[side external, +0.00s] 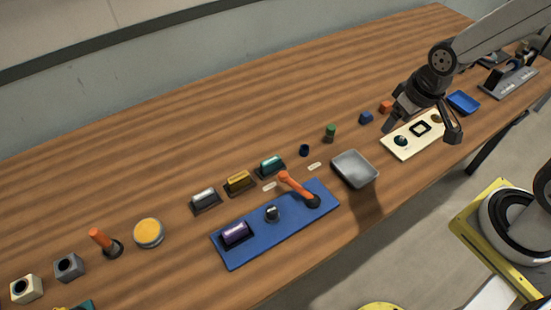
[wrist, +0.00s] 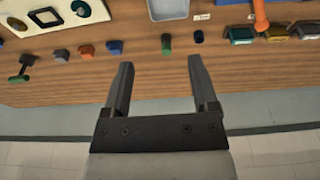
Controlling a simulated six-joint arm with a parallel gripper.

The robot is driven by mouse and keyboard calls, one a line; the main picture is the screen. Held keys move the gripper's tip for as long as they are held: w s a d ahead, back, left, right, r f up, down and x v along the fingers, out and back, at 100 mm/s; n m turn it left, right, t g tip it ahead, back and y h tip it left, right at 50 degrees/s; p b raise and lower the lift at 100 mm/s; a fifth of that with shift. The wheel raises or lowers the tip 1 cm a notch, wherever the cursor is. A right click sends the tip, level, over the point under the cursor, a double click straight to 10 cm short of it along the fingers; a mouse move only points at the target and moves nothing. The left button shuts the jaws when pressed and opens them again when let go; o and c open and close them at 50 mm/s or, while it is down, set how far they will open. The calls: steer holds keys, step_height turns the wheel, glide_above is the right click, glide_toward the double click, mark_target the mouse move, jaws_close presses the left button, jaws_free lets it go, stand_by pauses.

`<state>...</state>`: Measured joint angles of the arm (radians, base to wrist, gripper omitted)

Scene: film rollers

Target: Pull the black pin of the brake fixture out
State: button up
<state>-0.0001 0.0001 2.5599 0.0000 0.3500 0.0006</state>
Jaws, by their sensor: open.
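A blue board (side external: 245,250), likely the brake fixture, lies on the table in the side view. It bears a purple roller (side external: 235,233), a short dark upright piece with a pale top (side external: 271,213) and an orange lever (side external: 292,186) on a dark base. The upright piece may be the black pin; I cannot tell for sure.
A grey tray (side external: 355,169) stands between the board and my gripper. A cream board (side external: 401,149) shows behind my fingers. Several colored rollers (side external: 238,182) stand behind the blue board. A green cylinder (side external: 330,132) and a small dark cylinder (side external: 304,150) stand nearby. The back of the table is clear.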

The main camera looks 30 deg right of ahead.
steer(key=w+a+f+m+g, duration=0.1)
steer(key=w+a+f+m, duration=0.15)
steer(key=a, duration=0.35)
steer(key=w+a+f+m, duration=0.1)
steer(key=w+a+m, duration=0.1)
steer(key=w+a, duration=0.3)
steer(key=m+g, duration=0.2)
steer(key=m, duration=0.3)
glide_above(272, 209)
steer(key=shift+n, duration=0.25)
step_height(272, 209, down, 7)
steer(key=shift+a+r, duration=0.1)
steer(key=shift+r, duration=0.1)
steer(key=shift+f, duration=0.1)
steer(key=shift+f, duration=3.8)
jaws_close()
